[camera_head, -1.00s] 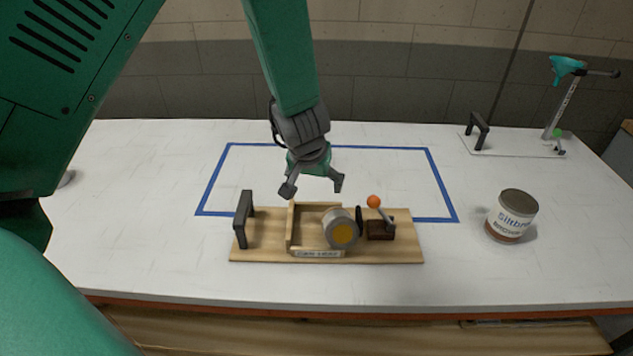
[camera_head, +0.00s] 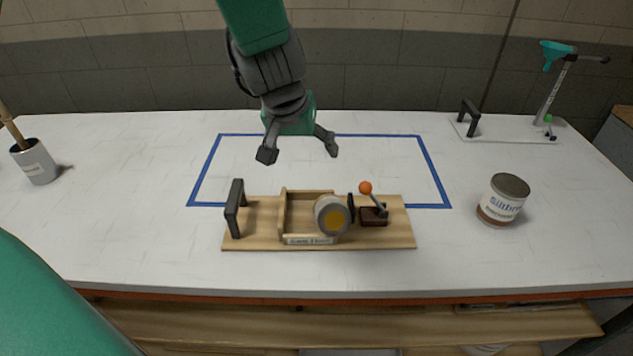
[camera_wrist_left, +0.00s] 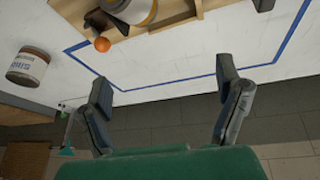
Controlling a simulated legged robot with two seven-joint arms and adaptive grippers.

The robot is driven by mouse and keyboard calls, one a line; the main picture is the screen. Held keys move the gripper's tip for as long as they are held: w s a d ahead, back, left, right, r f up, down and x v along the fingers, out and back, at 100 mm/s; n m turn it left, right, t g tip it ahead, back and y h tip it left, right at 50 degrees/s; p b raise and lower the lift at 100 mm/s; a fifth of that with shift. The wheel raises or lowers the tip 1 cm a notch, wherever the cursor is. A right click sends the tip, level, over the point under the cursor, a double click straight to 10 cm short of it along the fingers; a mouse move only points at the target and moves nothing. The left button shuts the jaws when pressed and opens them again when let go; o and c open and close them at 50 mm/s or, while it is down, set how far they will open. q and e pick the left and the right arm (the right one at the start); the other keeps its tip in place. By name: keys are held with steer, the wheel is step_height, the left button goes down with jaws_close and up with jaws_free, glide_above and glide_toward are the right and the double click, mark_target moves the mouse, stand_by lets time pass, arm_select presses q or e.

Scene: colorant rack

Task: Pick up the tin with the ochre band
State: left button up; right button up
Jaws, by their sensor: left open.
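My left gripper (camera_head: 299,152) is open and empty, above and beyond the cradle, apart from both tins. My right gripper is not in view.
The board carries a black handle (camera_head: 235,208) and an orange-knobbed lever (camera_head: 366,188). A blue outline (camera_head: 427,165) marks the table behind it. A pot (camera_head: 37,162) stands far left. A plate with a teal-topped stand (camera_head: 551,100) is at back right. The front table strip is clear.

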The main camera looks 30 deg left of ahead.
mark_target(330, 212)
arm_select(q)
steer(key=s+d+f+n+t+b, duration=0.2)
steer(key=s+d+f+n+b, duration=0.25)
steer(key=f+n+b, duration=0.4)
steer(key=shift+m, duration=0.45)
steer(key=w+f+b, duration=0.1)
steer(key=w+f, duration=0.1)
steer(key=w+d+f+b, duration=0.1)
steer(key=w+f+b, duration=0.1)
steer(key=f, duration=0.1)
steer(key=shift+w+d, duration=0.1)
steer(key=shift+w, duration=0.3)
steer(key=x, duration=0.3)
steer(key=a+b+x, duration=0.1)
steer(key=x, duration=0.1)
steer(key=shift+w+a+f, duration=0.1)
steer(key=shift+w+f, duration=0.05)
steer(key=shift+f, duration=0.15)
steer(key=shift+w+f, duration=0.1)
steer(key=shift+w, duration=0.05)
steer(key=shift+d, duration=0.25)
